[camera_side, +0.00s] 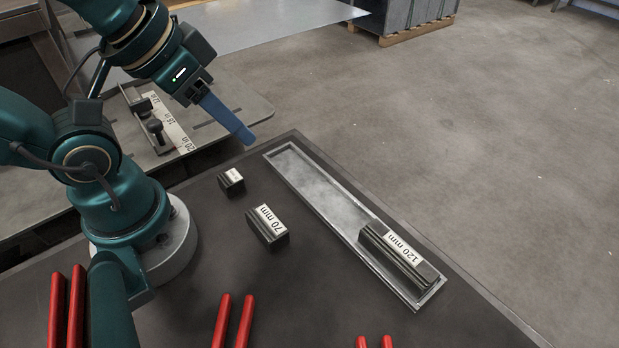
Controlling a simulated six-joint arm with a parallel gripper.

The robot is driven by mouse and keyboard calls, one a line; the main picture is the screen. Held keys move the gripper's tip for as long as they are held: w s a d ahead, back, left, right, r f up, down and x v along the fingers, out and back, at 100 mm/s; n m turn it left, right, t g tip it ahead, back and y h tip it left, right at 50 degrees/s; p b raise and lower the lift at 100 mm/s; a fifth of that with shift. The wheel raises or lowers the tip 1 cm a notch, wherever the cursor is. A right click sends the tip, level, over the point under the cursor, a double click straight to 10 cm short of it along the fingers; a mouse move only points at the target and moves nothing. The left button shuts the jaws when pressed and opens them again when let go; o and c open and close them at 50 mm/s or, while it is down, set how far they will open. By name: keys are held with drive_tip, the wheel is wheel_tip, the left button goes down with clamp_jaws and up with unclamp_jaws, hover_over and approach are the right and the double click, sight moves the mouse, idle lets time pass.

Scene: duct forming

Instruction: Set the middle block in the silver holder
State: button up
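The middle block (267,228) is dark with a white "70 mm" label and stands on the dark table, left of the silver holder. The silver holder (312,193) is a long shallow tray running from upper left to lower right. A longer block (400,257) labelled "120 mm" sits at its near end. A small block (231,181) with a white label stands behind the middle block. My gripper (244,137) is raised above and behind the blocks, apart from them. Its blue fingers overlap in this view, so their opening is hidden. No block shows at them.
Several red handles (222,320) stick up along the near edge. A metal plate with a ruler (172,125) and clamp parts lies at the upper left. The holder's far and middle stretch is empty. The table's right edge runs close beside the holder.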

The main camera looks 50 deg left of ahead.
drive_tip(key=o, duration=0.4)
drive_tip(key=shift+n, duration=0.5)
drive_tip(key=shift+o, duration=0.2)
drive_tip(key=n+g, duration=0.6)
drive_tip(key=n, duration=1.1)
approach(266, 222)
drive_tip(key=shift+s, duration=0.15)
drive_tip(key=shift+f, duration=0.3)
wheel_tip(266, 222, down, 8)
drive_tip(key=shift+f, duration=0.1)
